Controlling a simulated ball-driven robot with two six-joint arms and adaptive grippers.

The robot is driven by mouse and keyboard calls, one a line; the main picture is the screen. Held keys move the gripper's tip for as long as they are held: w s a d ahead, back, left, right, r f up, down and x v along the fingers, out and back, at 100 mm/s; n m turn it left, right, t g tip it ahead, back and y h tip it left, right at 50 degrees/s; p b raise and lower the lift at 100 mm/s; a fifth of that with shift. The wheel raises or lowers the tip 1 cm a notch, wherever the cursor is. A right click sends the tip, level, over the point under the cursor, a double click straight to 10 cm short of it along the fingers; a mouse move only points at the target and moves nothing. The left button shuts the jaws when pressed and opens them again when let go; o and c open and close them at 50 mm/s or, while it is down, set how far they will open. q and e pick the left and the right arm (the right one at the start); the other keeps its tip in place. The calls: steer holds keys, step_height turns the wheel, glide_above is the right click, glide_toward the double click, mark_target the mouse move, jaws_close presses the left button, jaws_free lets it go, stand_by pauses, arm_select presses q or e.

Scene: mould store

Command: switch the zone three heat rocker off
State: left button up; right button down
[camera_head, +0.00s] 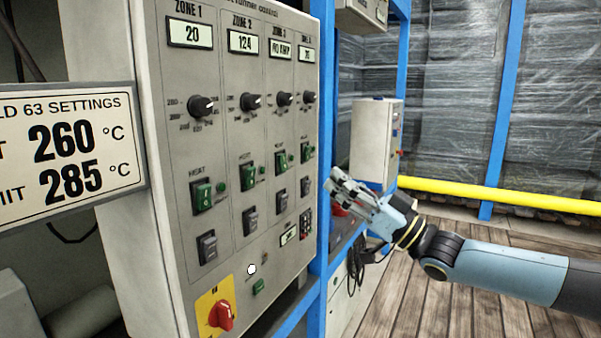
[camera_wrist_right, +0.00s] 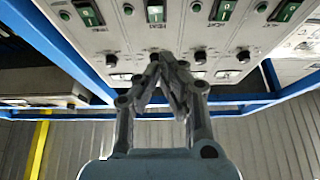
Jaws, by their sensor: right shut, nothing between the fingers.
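The zone three heat rocker (camera_head: 281,161) is a small green switch in the third column of the grey control panel (camera_head: 178,130), under that column's black dial. Its tilt is too small to read. In the wrist view the panel looks upside down, and what seems to be this rocker (camera_wrist_right: 155,10) lies at the top edge. My right gripper (camera_head: 335,182) is right of the panel, apart from the rocker, with its fingers towards the panel. Its fingertips (camera_wrist_right: 163,65) are together and empty in the wrist view. My left gripper is out of view.
Similar green rockers stand close by for zone one (camera_head: 202,197), zone two (camera_head: 247,176) and zone four (camera_head: 305,152). A red rotary switch (camera_head: 221,317) is at the lower panel. A blue post (camera_head: 325,130) runs along its right edge. A settings sign (camera_head: 65,155) is at left.

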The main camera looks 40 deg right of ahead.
mark_target(282, 160)
steer(key=shift+w+a+r+b, duration=0.2)
steer(key=shift+w+a, duration=0.35)
steer(key=shift+w, duration=0.75)
steer(key=shift+w+a+r+b, duration=0.2)
steer(key=shift+w+a, duration=0.3)
steer(key=shift+w, duration=0.8)
steer(key=shift+w+a+r+b, duration=0.2)
steer(key=shift+w+a, duration=0.35)
steer(key=shift+w, duration=0.75)
steer(key=f+b, duration=0.1)
steer(key=b, duration=0.1)
steer(key=w+f+t+b, duration=0.1)
steer(key=b, duration=0.2)
steer(key=shift+a+y, duration=0.2)
steer(key=shift+y, duration=0.1)
steer(key=shift+r+p, duration=0.4)
steer(key=shift+r, duration=0.05)
steer(key=shift+s+r, duration=0.1)
steer(key=shift+r, duration=0.05)
steer(key=shift+s, duration=0.1)
